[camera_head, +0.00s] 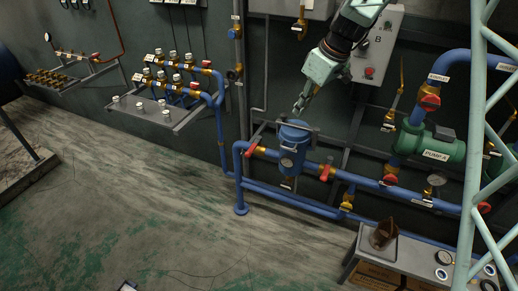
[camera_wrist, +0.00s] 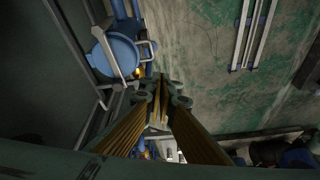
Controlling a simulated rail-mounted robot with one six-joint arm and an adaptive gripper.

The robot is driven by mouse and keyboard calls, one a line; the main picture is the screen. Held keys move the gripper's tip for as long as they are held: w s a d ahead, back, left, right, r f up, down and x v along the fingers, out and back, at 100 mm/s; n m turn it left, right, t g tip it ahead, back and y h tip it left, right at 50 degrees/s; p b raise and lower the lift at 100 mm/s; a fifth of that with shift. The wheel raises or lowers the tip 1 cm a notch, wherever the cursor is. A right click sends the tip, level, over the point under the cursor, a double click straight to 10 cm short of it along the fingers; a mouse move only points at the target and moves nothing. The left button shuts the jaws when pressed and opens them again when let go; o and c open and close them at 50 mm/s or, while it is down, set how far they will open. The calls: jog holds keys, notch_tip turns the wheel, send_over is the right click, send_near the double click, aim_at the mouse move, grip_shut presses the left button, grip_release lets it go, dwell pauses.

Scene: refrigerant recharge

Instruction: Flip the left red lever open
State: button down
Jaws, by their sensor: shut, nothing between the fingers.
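The left red lever (camera_head: 252,149) sits on a brass valve on the blue pipe, just left of the blue filter canister (camera_head: 292,150). A second red lever (camera_head: 326,170) is on the same pipe, right of the canister. My gripper (camera_head: 298,112) is above the canister, pointing down, apart from both levers. In the wrist view my gripper (camera_wrist: 162,85) is shut and empty, with the round blue canister lid (camera_wrist: 115,55) and its handle to the upper left. I cannot make out the left red lever in the wrist view.
A green pump (camera_head: 430,145) and control box (camera_head: 378,45) are to the right. A grey bench (camera_head: 360,262) with a brown container (camera_head: 384,234) is at the lower right. A shelf (camera_head: 165,113) is at the left. The floor in front is open.

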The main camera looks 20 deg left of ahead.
aim_at(254, 146)
jog(key=w+a+f+n, duration=0.1)
jog(key=w+a+f, duration=0.1)
jog(key=f, duration=0.4)
jog(key=w+a+f+n, duration=0.1)
jog(key=w+a+f, duration=0.1)
jog(key=a+f, duration=0.2)
jog(key=w+a+f+n+b, duration=0.1)
jog(key=a+f, duration=0.3)
jog(key=f, duration=0.6)
jog(key=shift+w+g+y, duration=0.3)
jog(key=shift+w+g, duration=0.1)
jog(key=shift+w, duration=0.45)
jog(key=shift+a+f, duration=0.1)
jog(key=shift+f, duration=0.1)
jog(key=a+f+b, duration=0.2)
jog(key=a+f, duration=0.5)
jog(key=f, duration=0.2)
jog(key=shift+w+a, duration=0.25)
jog(key=shift+w, duration=0.1)
